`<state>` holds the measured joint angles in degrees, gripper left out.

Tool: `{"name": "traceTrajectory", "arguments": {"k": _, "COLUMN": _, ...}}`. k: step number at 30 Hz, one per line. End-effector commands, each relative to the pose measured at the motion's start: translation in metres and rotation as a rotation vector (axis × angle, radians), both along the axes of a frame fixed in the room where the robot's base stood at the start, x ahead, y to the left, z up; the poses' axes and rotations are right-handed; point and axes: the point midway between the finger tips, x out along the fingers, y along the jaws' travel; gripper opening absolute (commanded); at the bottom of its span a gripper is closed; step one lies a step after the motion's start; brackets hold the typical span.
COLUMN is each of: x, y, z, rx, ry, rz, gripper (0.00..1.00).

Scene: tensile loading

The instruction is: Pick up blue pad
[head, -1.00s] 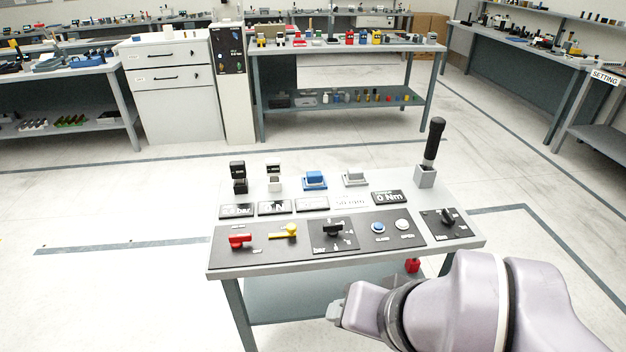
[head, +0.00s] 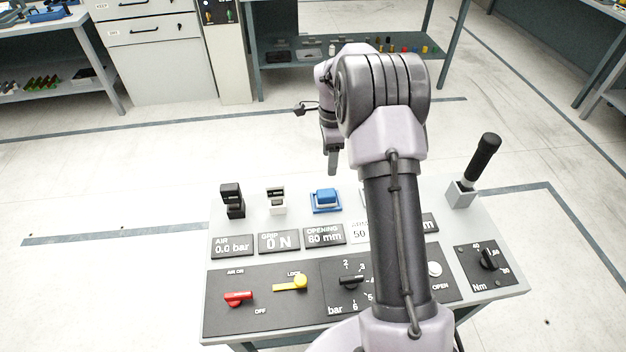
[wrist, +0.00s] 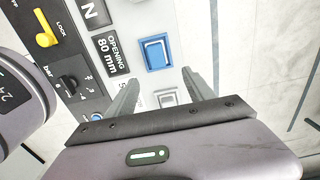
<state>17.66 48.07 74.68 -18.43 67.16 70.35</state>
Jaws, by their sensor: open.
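The blue pad (head: 326,196) sits in its blue holder at the back of the control table, right of the white and black block. It also shows in the wrist view (wrist: 156,53), lying beyond my fingertips. My gripper (head: 333,168) hangs above and a little behind the pad in the head view. In the wrist view my gripper (wrist: 160,90) has its two fingers apart, with nothing between them touching. The grey pad (wrist: 167,99) lies nearer the gripper base in that view; my arm mostly hides it in the head view.
A black and a white block (head: 276,200) stand left of the pad. A black-handled lever (head: 481,158) rises at the right. Label plates (head: 279,242), a red knob (head: 238,298) and a yellow knob (head: 290,284) are in front. Open floor lies behind the table.

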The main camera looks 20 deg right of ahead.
Motion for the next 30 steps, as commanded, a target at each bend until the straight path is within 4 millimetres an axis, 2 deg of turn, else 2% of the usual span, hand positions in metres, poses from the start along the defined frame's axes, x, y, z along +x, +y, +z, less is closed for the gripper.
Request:
{"name": "traceTrajectory", "arguments": {"k": 1, "x": -0.001, "y": 0.001, "z": -0.023, "rx": 0.001, "ry": 0.005, "rz": 0.002, "gripper": 0.62}}
{"name": "traceTrajectory", "arguments": {"k": 3, "x": -0.001, "y": 0.001, "z": -0.045, "rx": 0.001, "ry": 0.004, "rz": 0.003, "gripper": 0.62}}
{"name": "traceTrajectory", "arguments": {"k": 6, "x": -0.001, "y": 0.001, "z": -0.073, "rx": 0.002, "ry": 0.003, "rz": 0.003, "gripper": 0.62}}
{"name": "traceTrajectory", "arguments": {"k": 9, "x": -0.001, "y": 0.002, "z": -0.091, "rx": 0.001, "ry": 0.002, "rz": 0.004, "gripper": 0.62}}
{"name": "traceTrajectory", "arguments": {"k": 14, "x": -0.001, "y": 0.002, "z": -0.104, "rx": 0.001, "ry": 0.001, "rz": 0.005, "gripper": 0.62}}
{"name": "traceTrajectory", "arguments": {"k": 22, "x": -0.002, "y": 0.008, "z": -0.152, "rx": 0.002, "ry": 0.002, "rz": 0.005, "gripper": 0.62}}
{"name": "traceTrajectory", "arguments": {"k": 28, "x": -0.001, "y": 0.008, "z": -0.15, "rx": 0.001, "ry": 0.0, "rz": 0.005, "gripper": 0.62}}
{"name": "traceTrajectory", "arguments": {"k": 30, "x": -0.001, "y": 0.008, "z": -0.15, "rx": 0.001, "ry": 0.0, "rz": 0.005, "gripper": 0.48}}
